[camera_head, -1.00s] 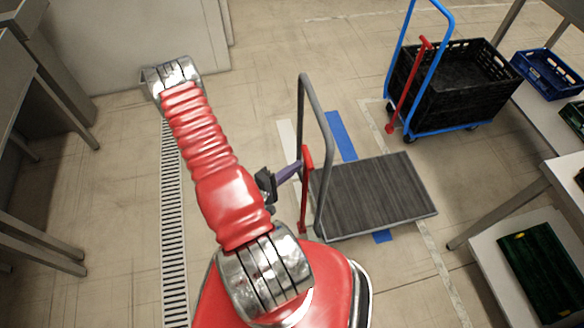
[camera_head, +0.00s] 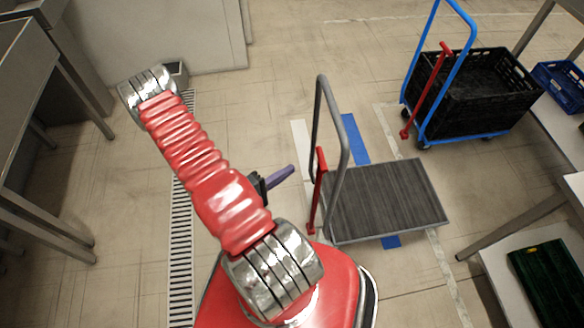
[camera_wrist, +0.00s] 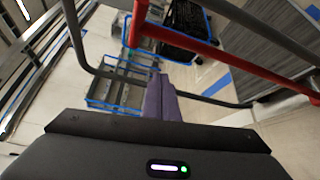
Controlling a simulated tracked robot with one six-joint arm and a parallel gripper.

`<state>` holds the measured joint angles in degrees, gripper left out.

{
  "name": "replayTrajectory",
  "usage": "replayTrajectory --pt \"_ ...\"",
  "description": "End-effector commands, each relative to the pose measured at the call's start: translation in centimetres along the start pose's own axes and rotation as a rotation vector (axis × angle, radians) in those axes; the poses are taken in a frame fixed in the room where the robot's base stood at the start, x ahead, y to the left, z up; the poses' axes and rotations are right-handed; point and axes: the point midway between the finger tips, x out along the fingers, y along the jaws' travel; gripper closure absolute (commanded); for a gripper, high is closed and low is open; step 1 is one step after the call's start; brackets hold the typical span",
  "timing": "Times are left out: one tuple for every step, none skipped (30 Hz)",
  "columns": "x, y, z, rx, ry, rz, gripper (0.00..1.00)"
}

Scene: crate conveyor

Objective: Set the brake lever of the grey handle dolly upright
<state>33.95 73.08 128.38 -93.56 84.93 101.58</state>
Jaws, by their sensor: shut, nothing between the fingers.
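The grey handle dolly (camera_head: 385,203) stands on the floor right of my arm, with a ribbed dark deck and a grey tube handle (camera_head: 345,140). Its red brake lever (camera_head: 317,192) stands close to upright beside the handle, its foot near the deck's left edge. The lever also crosses the upper part of the wrist view (camera_wrist: 230,57). My gripper (camera_head: 290,170) has purple fingers, shut and empty, just left of the lever with a visible gap. The fingers also show in the wrist view (camera_wrist: 162,82).
A blue-handled dolly (camera_head: 470,135) carries a black crate (camera_head: 485,90) at the back right and has its own red lever (camera_head: 425,90). Grey tables line the left and right sides. A floor drain (camera_head: 181,250) runs left of my arm. Floor behind the grey dolly is clear.

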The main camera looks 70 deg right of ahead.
Motion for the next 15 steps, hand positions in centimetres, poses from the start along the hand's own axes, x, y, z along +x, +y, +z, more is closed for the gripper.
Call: replayTrajectory --pt "-0.6 -0.1 -0.1 -0.001 0.004 0.000 1.00" --pt "-0.8 -0.1 -0.1 -0.001 0.003 0.000 1.00" --pt "-1.2 -0.1 -0.1 -0.001 0.004 0.000 1.00" --pt "-1.4 -0.1 -0.1 0.000 0.004 0.000 1.00" --pt "-1.7 -0.2 -0.1 0.000 0.003 0.001 1.00" --pt "-2.0 -0.2 -0.1 0.000 0.004 0.001 1.00" --pt "-2.1 -0.2 -0.2 0.000 0.004 0.001 1.00" --pt "-2.4 -0.2 -0.1 0.000 0.004 0.001 1.00" --pt "-2.5 -0.2 -0.1 0.000 0.003 0.001 1.00" --pt "-2.7 -0.3 -0.1 0.000 0.003 0.000 1.00" --pt "-2.8 -0.3 -0.1 0.000 0.003 0.000 1.00" --pt "-2.8 -0.3 -0.1 0.000 0.003 0.000 1.00" --pt "-2.9 -0.3 -0.1 0.000 0.003 0.000 1.00" --pt "-2.9 -0.3 -0.1 0.000 0.003 0.000 1.00" --pt "-2.9 -0.3 -0.1 0.000 0.002 0.000 1.00"
